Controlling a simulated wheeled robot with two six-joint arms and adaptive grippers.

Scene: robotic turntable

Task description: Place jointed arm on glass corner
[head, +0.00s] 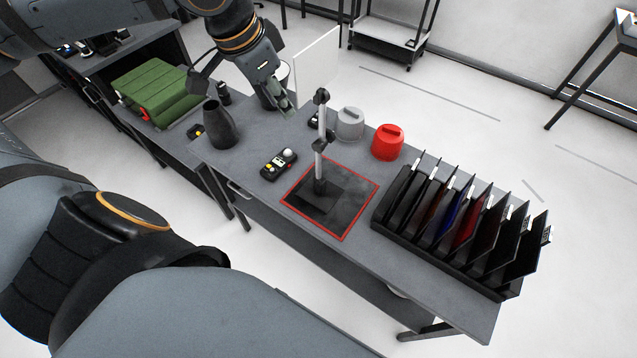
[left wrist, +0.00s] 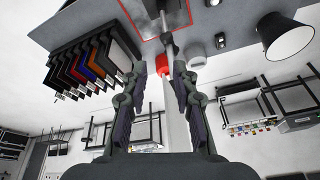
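The jointed arm (head: 321,150) is a thin pale upright post with dark joints. It stands over a dark square base inside a red-bordered dark panel (head: 350,222) on the grey table. I cannot tell whether this panel is the glass. My right gripper is not visible.
A red container (head: 388,142) and a grey container (head: 350,124) stand behind the panel. A black rack of folders (head: 440,235) fills the right end. A yellow-and-black device (head: 279,164), a dark vase (head: 220,125) and a white upright board (head: 318,62) are nearby.

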